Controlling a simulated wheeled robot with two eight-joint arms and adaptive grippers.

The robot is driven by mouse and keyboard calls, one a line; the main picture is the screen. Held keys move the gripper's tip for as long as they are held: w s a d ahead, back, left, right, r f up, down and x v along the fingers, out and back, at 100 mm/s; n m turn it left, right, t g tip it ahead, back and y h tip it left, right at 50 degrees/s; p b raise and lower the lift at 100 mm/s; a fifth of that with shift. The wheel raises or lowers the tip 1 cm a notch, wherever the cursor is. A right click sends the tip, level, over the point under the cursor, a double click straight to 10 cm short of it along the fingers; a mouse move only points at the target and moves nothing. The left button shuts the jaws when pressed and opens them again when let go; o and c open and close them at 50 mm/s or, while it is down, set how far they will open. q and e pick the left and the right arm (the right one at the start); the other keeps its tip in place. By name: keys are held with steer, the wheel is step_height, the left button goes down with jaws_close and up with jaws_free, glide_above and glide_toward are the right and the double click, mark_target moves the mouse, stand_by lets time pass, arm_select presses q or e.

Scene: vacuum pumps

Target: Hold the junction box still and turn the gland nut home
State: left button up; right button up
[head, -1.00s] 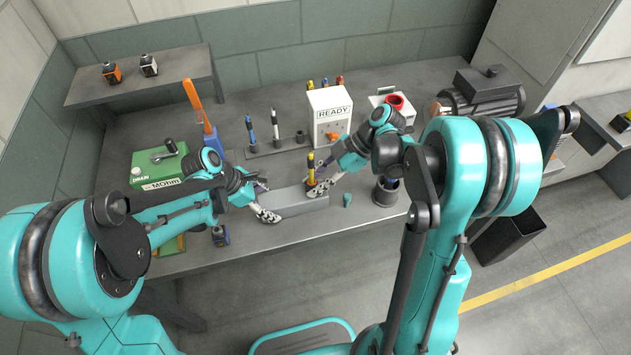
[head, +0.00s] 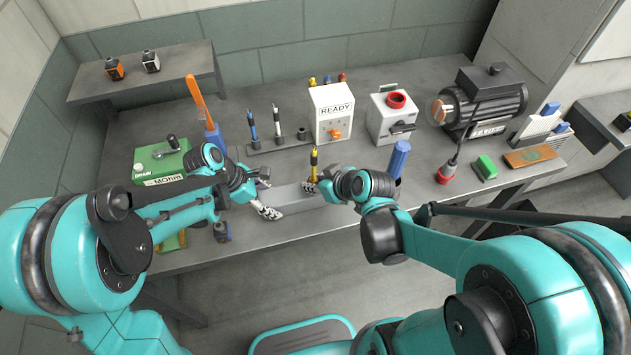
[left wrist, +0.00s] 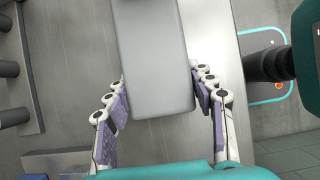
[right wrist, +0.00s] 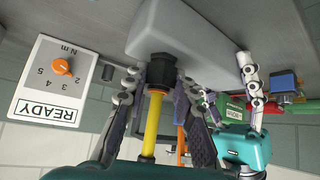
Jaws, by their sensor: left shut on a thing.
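The junction box (head: 289,199) is a long grey block on the bench; it also shows in the left wrist view (left wrist: 155,60). My left gripper (head: 268,199) is shut on its left end, one finger along each side. The gland nut (right wrist: 161,68) is black and sits at the box's right part, with a yellow cable (right wrist: 153,122) coming out of it. The cable stands upright in the head view (head: 313,161). My right gripper (right wrist: 157,92) has its fingers on either side of the nut, apparently open with a small gap. My right wrist partly hides the nut in the head view.
Behind stand a white READY box (head: 331,113) with an orange knob and a rack (head: 282,143) of tools. A green case (head: 160,163) is at left. A blue cylinder (head: 398,158) stands close behind my right arm. A motor (head: 482,103) is at right.

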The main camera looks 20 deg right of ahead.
steer(key=o, duration=0.4)
steer(key=shift+d+f, duration=0.1)
steer(key=shift+f, duration=0.05)
steer(key=shift+v, duration=2.5)
steer(key=shift+v, duration=1.05)
